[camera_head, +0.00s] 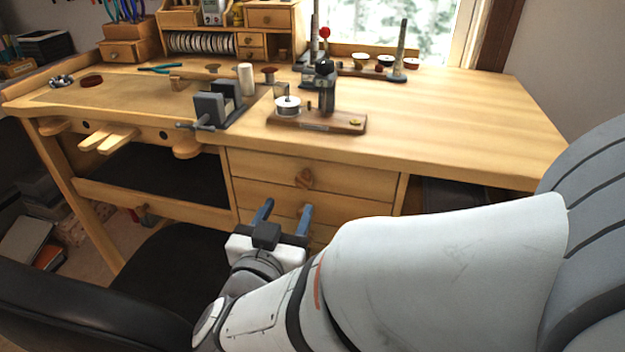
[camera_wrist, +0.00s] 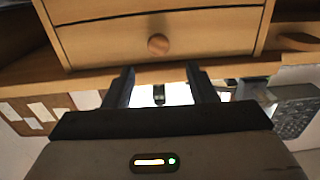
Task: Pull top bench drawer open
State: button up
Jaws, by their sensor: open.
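The wooden workbench (camera_head: 480,120) has a stack of drawers under its top. The top drawer (camera_head: 262,166) is shut, its front about flush with the frame, with a round wooden knob (camera_head: 304,178) at its middle. In the wrist view, which is upside down, the top drawer (camera_wrist: 100,46) and its knob (camera_wrist: 158,44) lie just beyond the fingertips. My gripper (camera_head: 285,211) is in front of the drawers, its two blue-grey fingers apart with nothing between them. The wrist view also shows the open fingers (camera_wrist: 162,82), apart from the knob. My gripper and arm hide much of the lower drawers.
A black chair (camera_head: 180,265) stands at the left in front of the bench. A vise (camera_head: 215,105) and a small tool on a wooden base (camera_head: 317,121) sit on the bench top near its front edge. Wooden pegs (camera_head: 108,139) jut out at the left.

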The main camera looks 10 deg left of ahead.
aim_at(301, 181)
jog(key=w, duration=0.2)
jog(key=w+b, duration=0.1)
jog(key=w, duration=0.4)
jog(key=shift+w+d+b, duration=0.3)
jog(key=shift+d, duration=0.05)
jog(key=shift+c, duration=0.5)
grip_shut()
